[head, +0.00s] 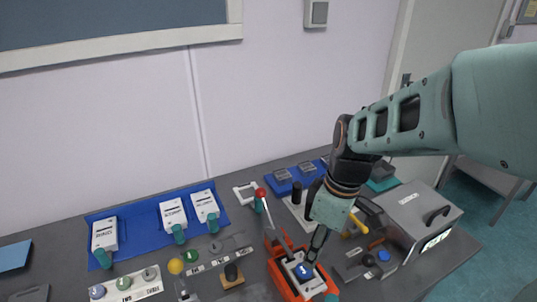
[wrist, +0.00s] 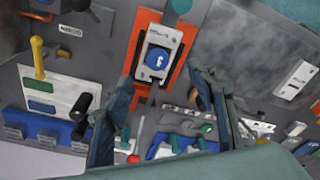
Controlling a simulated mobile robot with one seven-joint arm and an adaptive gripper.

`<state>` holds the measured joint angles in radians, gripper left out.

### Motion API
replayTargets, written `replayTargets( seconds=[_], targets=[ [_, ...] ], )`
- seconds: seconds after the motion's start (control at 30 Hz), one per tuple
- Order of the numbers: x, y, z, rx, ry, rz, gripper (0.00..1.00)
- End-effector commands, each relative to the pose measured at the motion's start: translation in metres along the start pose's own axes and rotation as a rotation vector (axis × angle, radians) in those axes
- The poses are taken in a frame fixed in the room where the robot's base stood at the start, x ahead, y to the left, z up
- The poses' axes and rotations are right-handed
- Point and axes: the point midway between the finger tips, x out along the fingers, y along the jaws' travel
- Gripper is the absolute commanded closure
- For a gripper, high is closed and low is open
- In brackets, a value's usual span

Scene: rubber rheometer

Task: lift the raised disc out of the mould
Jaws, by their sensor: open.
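A blue disc (wrist: 157,58) with a white mark sits on a pale plate, the mould (wrist: 162,36), inside an orange frame. In the head view the disc (head: 304,271) shows at the front of the orange unit, just below my fingers. My gripper (wrist: 162,80) is open and empty in the wrist view, its two fingers apart on either side of the picture's middle. The disc appears beyond the fingertips, between their lines. In the head view my gripper (head: 317,246) points down over the orange unit. I cannot tell the exact gap between fingertips and disc.
A red-knobbed lever (head: 261,193) rises beside the orange unit. A grey instrument box (head: 418,220) stands to the right. Blue mats with white boxes (head: 172,213) lie at the left. Small discs and labelled strips (head: 126,286) lie at the front left.

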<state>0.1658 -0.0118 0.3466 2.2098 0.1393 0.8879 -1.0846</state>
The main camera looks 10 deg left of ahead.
Motion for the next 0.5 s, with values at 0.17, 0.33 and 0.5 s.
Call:
replayTargets(
  seconds=[0.17,0.33,0.5],
  targets=[
    [0.024,0.000,-0.002,-0.007,0.000,0.007,0.48],
    [0.047,0.001,-0.002,-0.005,0.001,0.006,0.48],
    [0.056,0.002,-0.003,-0.004,0.001,0.006,0.48]
  ],
)
